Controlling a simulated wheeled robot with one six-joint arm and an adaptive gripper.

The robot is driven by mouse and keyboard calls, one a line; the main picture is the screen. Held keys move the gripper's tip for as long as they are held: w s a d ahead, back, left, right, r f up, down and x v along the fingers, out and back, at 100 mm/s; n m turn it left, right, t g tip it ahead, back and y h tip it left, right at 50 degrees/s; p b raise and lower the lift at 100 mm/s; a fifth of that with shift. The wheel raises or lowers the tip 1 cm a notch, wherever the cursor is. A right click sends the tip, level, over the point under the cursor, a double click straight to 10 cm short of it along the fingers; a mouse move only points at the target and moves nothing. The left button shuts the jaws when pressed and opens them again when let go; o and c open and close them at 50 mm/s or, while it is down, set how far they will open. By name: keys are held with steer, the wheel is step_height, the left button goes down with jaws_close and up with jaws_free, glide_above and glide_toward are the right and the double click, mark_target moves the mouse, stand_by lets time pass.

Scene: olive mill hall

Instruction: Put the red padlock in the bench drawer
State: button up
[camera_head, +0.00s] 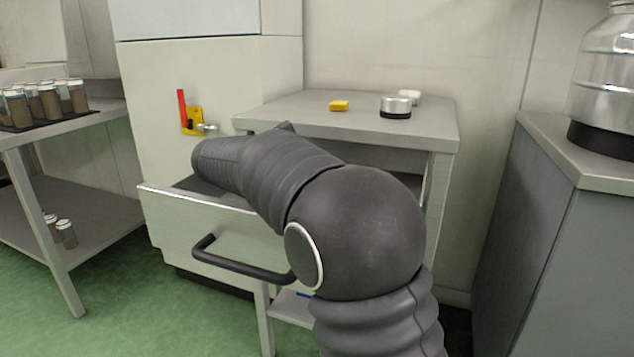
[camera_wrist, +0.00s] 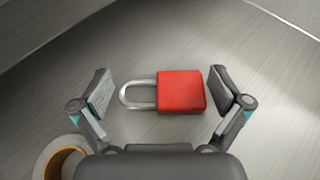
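The red padlock (camera_wrist: 181,92) lies flat on a brushed grey metal floor in the wrist view, its silver shackle pointing left. My gripper (camera_wrist: 161,90) is open above it, one finger off the shackle end and one off the red body, with small gaps. The bench drawer (camera_head: 205,229) is pulled out in the head view, with a dark bar handle on its front. My arm reaches over the drawer and hides much of its inside, my gripper and the padlock. Raised edges in the wrist view (camera_wrist: 288,22) fit the drawer's walls.
A roll of tape (camera_wrist: 62,160) lies at lower left in the wrist view. A side table with jars (camera_head: 45,103) stands left.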

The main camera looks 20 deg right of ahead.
steer(key=shift+a+r, duration=0.1)
steer(key=shift+r, duration=0.15)
steer(key=p+v, duration=0.2)
steer(key=v, duration=0.9)
steer(key=shift+a+r, duration=0.15)
steer(key=shift+a, duration=0.2)
stand_by(0.7)
